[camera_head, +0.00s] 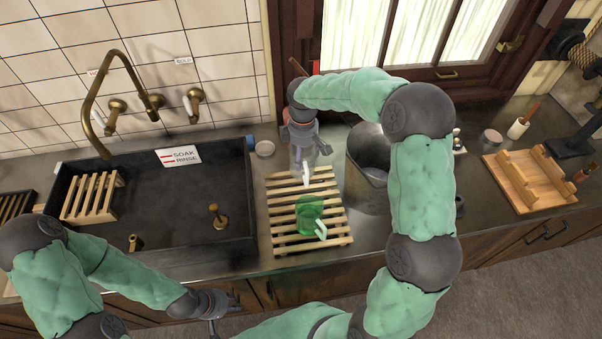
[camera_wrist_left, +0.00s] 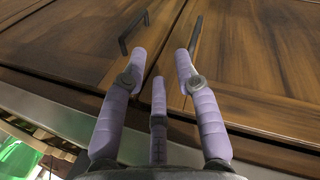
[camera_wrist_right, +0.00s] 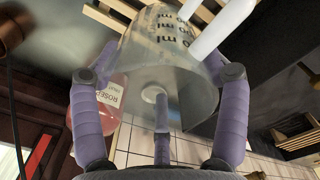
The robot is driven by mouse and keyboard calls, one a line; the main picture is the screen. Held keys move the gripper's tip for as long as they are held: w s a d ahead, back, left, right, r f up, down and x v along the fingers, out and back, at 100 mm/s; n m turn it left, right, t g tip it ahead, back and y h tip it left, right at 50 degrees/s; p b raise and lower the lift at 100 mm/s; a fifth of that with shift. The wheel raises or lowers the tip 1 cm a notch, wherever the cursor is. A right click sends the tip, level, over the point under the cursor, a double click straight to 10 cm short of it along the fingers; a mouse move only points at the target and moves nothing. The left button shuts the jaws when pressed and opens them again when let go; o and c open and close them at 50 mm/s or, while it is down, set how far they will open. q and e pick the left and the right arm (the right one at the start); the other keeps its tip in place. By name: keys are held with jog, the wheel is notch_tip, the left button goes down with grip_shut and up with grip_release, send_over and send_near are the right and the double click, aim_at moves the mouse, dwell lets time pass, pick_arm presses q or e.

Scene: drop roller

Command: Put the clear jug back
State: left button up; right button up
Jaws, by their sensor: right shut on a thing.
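The clear jug (camera_head: 303,158), with a white handle, is at the back edge of the slatted wooden rack (camera_head: 283,238). In the right wrist view the jug (camera_wrist_right: 158,52) shows dark ml marks and sits between my fingers. My right gripper (camera_head: 303,132) is shut on it from behind. I cannot tell whether the jug touches the rack. A green jug (camera_head: 309,212) with a pale handle lies on the rack in front of it. My left gripper (camera_head: 226,303) is open and empty in front of the counter; its fingers (camera_wrist_left: 161,65) face the cabinet doors.
A dark sink (camera_head: 190,190) with a brass tap (camera_head: 97,95) is on the left. A grey metal bucket (camera_head: 370,180) stands right of the rack, under my right arm. A pink bottle (camera_wrist_right: 108,105) is beside the jug in the right wrist view. A wooden tray (camera_head: 535,190) is far right.

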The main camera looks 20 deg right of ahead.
aim_at(303, 170)
notch_tip(303, 170, down, 8)
jog(key=shift+r+b, duration=0.15)
jog(key=shift+b, duration=0.3)
jog(key=shift+s, duration=0.1)
jog(key=o, duration=1.7)
notch_tip(303, 170, up, 12)
jog(key=p, duration=0.1)
jog(key=shift+p, duration=0.3)
